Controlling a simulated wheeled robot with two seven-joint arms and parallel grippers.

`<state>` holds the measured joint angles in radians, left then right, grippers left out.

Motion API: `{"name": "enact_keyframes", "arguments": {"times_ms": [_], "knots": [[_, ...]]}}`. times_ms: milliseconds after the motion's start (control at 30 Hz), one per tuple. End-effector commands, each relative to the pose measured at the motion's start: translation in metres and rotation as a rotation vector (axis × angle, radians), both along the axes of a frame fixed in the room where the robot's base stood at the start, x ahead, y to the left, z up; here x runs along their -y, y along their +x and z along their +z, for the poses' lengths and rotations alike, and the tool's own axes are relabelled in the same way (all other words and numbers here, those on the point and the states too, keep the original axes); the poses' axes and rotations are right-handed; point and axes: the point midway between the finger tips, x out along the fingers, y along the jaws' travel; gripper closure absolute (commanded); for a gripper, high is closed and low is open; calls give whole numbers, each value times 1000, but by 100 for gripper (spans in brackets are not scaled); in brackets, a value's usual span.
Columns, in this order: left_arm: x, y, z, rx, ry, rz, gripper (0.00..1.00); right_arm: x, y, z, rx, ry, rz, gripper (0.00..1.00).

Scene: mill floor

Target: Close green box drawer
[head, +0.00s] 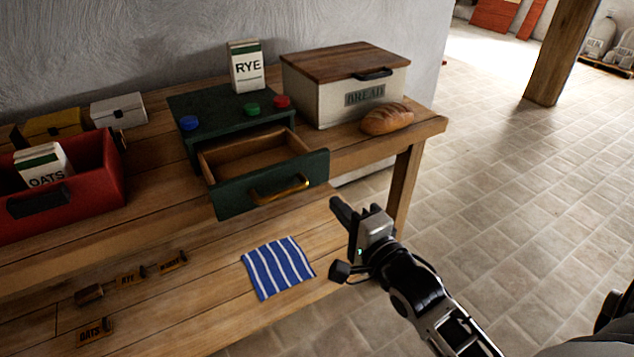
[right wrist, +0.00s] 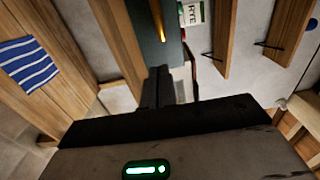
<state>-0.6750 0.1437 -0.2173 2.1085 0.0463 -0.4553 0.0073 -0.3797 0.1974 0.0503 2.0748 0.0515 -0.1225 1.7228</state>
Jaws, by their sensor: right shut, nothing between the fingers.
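The green box (head: 217,104) stands on the wooden table against the wall. Its drawer (head: 270,185) is pulled out and looks empty inside, with a brass handle (head: 281,188) on its green front. The drawer front (right wrist: 146,45) and handle (right wrist: 157,20) also show in the right wrist view. My right gripper (head: 338,207) is shut and empty, to the right of and in front of the drawer, apart from the handle. Its fingers (right wrist: 157,86) point toward the drawer front in the right wrist view. My left gripper is not in view.
Coloured knobs and a RYE carton (head: 246,67) sit on the green box. A bread box (head: 310,97) and loaf (head: 387,118) stand to the right. A red crate (head: 87,183) with an OATS carton is left. A striped cloth (head: 277,267) and small labels lie in front.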

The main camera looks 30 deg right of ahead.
Motion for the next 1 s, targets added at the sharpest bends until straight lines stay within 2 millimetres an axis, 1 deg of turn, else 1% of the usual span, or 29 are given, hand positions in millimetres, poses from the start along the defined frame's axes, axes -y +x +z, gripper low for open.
{"name": "enact_keyframes", "arguments": {"times_ms": [33, 200, 300, 400, 533, 900, 1000], "knots": [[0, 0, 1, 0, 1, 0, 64, -1, 13, 1, 2, 0, 1, 100], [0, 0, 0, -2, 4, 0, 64, -2, 47, 1, 0, -2, 1, 100], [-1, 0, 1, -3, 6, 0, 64, -2, 63, 1, -1, -3, 1, 100], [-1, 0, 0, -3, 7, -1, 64, -3, 75, 0, -2, -2, 1, 100], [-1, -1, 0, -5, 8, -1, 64, -3, 83, -1, -3, -1, 1, 100], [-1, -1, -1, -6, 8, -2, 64, -3, 85, -1, -3, -1, 1, 100], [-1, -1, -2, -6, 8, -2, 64, -3, 91, -1, -2, 0, 0, 100]]}}
